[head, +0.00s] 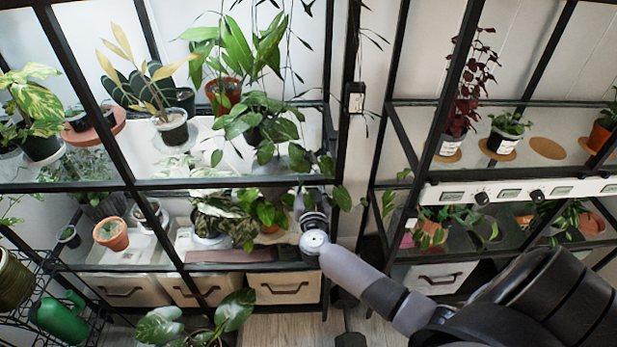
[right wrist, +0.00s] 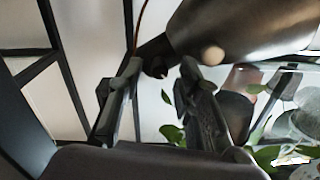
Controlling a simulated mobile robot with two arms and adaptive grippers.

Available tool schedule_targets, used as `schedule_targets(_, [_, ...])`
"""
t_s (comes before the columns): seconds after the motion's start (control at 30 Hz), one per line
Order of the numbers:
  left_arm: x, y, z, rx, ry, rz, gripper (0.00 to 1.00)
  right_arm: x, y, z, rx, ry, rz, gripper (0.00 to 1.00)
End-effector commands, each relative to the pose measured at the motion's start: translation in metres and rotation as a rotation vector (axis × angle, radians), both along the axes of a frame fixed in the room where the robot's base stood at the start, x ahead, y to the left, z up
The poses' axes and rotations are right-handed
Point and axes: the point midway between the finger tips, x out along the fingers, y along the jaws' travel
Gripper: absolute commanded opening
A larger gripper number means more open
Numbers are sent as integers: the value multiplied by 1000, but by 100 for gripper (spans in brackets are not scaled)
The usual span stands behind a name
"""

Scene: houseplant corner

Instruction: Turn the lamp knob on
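In the right wrist view a large dark, brownish metallic cylinder (right wrist: 245,30), which looks like a lamp body, fills the top right. A short pale peg (right wrist: 212,53) stands out from it. A small dark, rounded knob-like part (right wrist: 155,70) shows between the fingertips of my right gripper (right wrist: 158,78). The fingers are apart, one on each side; I cannot tell whether they touch it. In the head view my right gripper (head: 311,204) is at the right end of the left plant shelf, among leaves, and the lamp cannot be made out there. My left gripper is not in view.
Leafy plants (head: 263,122) crowd the left shelf (head: 100,186) near my right gripper. Dark shelf posts (head: 340,120) stand close beside it. The right shelf has a white strip (head: 510,191) with black knobs (head: 537,196). A small box (head: 355,97) hangs between the shelves.

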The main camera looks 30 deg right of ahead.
Motion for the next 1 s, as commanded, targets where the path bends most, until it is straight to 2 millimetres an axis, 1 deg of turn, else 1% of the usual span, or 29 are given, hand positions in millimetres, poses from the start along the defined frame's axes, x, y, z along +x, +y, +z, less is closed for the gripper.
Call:
schedule_targets(0.03, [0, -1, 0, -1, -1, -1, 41, 0, 0, 0, 0, 0, 0, 27])
schedule_targets(0.07, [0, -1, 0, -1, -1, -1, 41, 0, 0, 0, 0, 0, 0, 25])
schedule_targets(0.43, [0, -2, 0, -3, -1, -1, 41, 0, 0, 0, 0, 0, 0, 0])
schedule_targets(0.8, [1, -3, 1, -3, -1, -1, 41, 0, 1, 0, 6, -3, 0, 0])
schedule_targets(1.0, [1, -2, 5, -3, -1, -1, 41, 0, 1, 1, 56, -31, 1, 0])
